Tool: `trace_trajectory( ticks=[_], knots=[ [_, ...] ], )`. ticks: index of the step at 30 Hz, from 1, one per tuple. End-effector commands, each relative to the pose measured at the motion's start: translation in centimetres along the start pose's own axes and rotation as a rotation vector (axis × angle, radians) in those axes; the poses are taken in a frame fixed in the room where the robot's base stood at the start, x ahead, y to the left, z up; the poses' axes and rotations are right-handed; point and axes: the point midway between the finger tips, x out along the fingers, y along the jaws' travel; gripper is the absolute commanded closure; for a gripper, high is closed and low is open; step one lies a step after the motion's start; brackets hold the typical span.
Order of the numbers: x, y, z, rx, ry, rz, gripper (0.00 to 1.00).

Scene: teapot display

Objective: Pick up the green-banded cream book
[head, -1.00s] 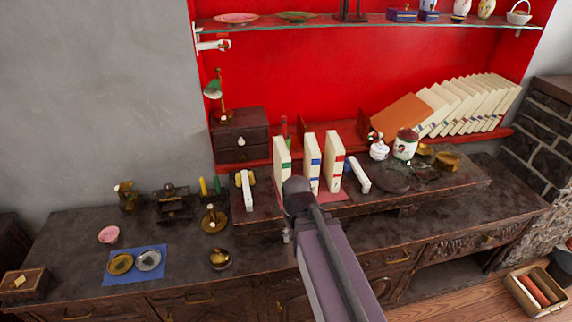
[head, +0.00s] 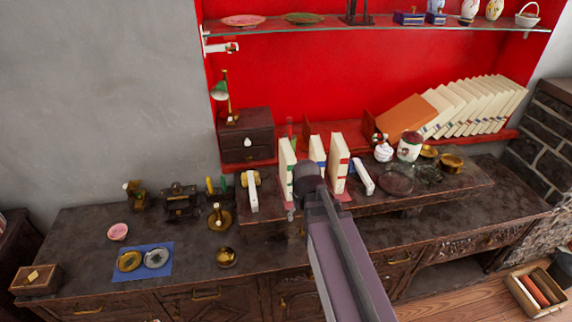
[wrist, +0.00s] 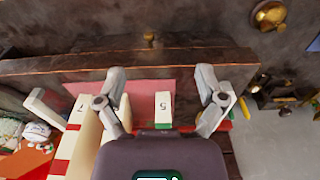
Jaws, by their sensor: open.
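The green-banded cream book (head: 287,160) stands upright at the left of a short row of cream books. In the wrist view its pale end with a "5" and a green band (wrist: 163,108) lies between my gripper's two spread fingers. My gripper (wrist: 160,82) is open, with visible gaps on both sides of the book. In the head view my gripper (head: 308,180) is in front of the row and hides the lower part of the blue-banded book (head: 317,148). The fingertips are hard to make out there.
A red-banded book (head: 339,163) stands to the right, marked "7" in the wrist view (wrist: 82,125). White-topped pieces lie left (head: 253,192) and right (head: 362,176) of the row. A brass candlestick (head: 219,218) stands further left. The front right counter (head: 440,230) is clear.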

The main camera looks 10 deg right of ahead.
Motion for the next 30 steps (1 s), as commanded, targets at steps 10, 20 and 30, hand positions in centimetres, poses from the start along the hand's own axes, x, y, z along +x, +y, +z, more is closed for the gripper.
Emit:
trace_trajectory(
  ticks=[10,20,30],
  knots=[
    [-7.6,0.0,-8.9,-0.008,0.124,-0.003,0.11],
    [-13.9,0.1,-16.8,-0.016,0.242,-0.005,0.11],
    [-17.1,0.1,-21.1,-0.022,0.314,-0.004,0.11]
  ],
)
